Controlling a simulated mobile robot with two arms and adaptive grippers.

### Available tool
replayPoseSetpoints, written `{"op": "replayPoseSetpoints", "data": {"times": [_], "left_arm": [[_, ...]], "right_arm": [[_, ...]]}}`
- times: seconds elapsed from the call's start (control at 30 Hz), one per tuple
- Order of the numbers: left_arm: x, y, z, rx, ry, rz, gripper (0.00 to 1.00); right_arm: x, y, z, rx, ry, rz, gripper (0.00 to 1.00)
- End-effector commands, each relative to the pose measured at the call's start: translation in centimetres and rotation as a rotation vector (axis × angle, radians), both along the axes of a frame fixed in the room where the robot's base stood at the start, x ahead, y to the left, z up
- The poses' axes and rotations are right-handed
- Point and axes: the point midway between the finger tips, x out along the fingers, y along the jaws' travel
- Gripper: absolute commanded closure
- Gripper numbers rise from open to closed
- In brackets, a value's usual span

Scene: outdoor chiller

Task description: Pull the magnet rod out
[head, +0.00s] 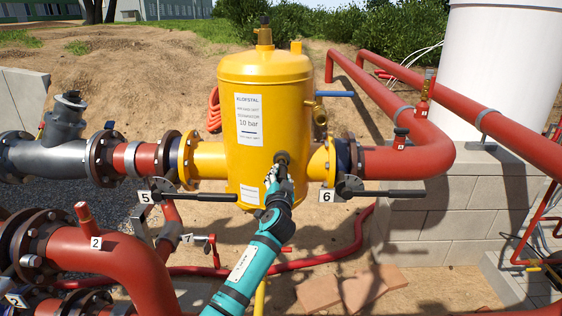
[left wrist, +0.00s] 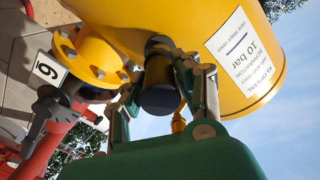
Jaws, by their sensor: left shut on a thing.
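The yellow separator tank (head: 290,110) stands upright in the middle of the head view, in line with the pipes. The black end of the magnet rod (head: 281,157) shows at the front of its lower part. My left gripper (head: 283,169) is shut on this black end, with its arm coming up from below. In the left wrist view the dark cylindrical end (left wrist: 160,88) sits between the two fingers, against the yellow tank (left wrist: 185,25). The rest of the rod is hidden. My right gripper is in neither view.
Black-handled valves tagged 5 (head: 205,197) and 6 (head: 385,192) flank the tank. A blue-handled valve (head: 333,94) sits at its right side. Red pipes (head: 115,247) fill the lower left. Block walls (head: 430,212) stand at right. Bare sand lies behind.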

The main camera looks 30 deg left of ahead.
Motion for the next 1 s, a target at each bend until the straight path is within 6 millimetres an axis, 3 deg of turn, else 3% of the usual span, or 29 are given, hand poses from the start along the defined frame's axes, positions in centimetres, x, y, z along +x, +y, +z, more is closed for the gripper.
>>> {"op": "replayPoseSetpoints", "data": {"times": [0.73, 1.0], "left_arm": [[-4.4, -2.7, 0.2, 0.001, -0.003, -0.001, 1.0], [-4.9, -3.0, 0.2, 0.002, -0.003, 0.001, 1.0]], "right_arm": [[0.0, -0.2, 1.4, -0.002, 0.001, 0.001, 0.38], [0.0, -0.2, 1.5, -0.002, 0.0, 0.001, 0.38]]}}
